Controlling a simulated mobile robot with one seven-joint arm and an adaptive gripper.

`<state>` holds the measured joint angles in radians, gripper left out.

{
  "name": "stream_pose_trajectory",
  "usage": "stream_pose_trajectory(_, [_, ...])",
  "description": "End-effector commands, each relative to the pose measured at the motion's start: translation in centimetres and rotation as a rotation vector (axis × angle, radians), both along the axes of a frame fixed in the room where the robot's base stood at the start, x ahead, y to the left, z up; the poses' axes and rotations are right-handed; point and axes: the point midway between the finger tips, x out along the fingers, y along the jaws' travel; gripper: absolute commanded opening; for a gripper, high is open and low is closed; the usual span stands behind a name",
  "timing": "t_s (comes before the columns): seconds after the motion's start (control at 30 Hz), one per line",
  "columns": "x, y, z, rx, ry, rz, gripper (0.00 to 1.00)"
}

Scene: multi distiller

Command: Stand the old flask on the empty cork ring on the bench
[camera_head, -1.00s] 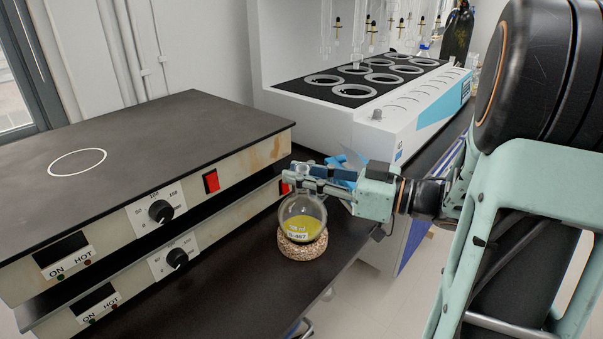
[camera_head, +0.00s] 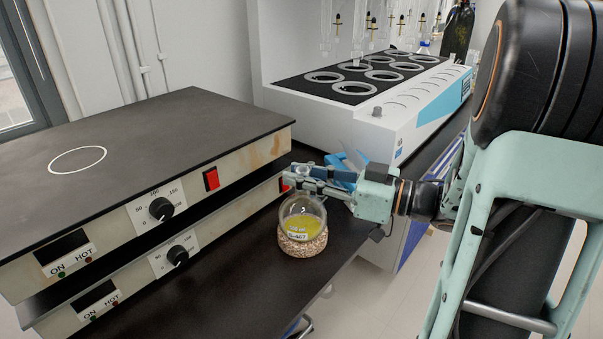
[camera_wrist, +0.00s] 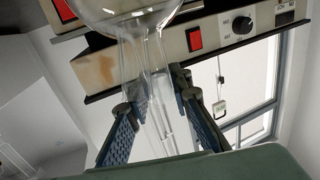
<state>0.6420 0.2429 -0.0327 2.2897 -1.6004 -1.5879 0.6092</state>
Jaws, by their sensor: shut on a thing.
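The old flask (camera_head: 303,225) is a round clear glass flask with yellow-green liquid and a white label. It stands upright over the cork ring (camera_head: 302,246) on the black bench, its round bottom down at the ring. Whether the ring bears its full weight I cannot tell. My gripper (camera_head: 295,176) is shut on the flask's neck from the right. In the wrist view the glass neck (camera_wrist: 145,85) lies between the two blue finger pads, with the flask's bulb (camera_wrist: 125,12) at the top edge.
Two stacked hotplates (camera_head: 150,165) stand close on the left of the flask. A white multi-place distiller (camera_head: 385,110) with several ringed wells is behind. The bench's front edge (camera_head: 345,268) is just right of the ring. Bare bench lies in front.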

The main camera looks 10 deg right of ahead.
Motion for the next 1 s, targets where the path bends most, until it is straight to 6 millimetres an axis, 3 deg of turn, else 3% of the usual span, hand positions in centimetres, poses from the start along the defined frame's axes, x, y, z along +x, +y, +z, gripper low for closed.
stream_pose_trajectory(0.03, [0.0,0.0,0.0,0.001,-0.001,0.000,0.21])
stream_pose_trajectory(0.2, [0.0,0.0,0.0,0.000,-0.001,0.000,0.40])
stream_pose_trajectory(0.57, [-0.2,-0.4,-0.1,-0.001,0.001,-0.002,0.40])
stream_pose_trajectory(1.0, [-5.1,-7.1,0.1,0.000,0.000,-0.006,0.40])
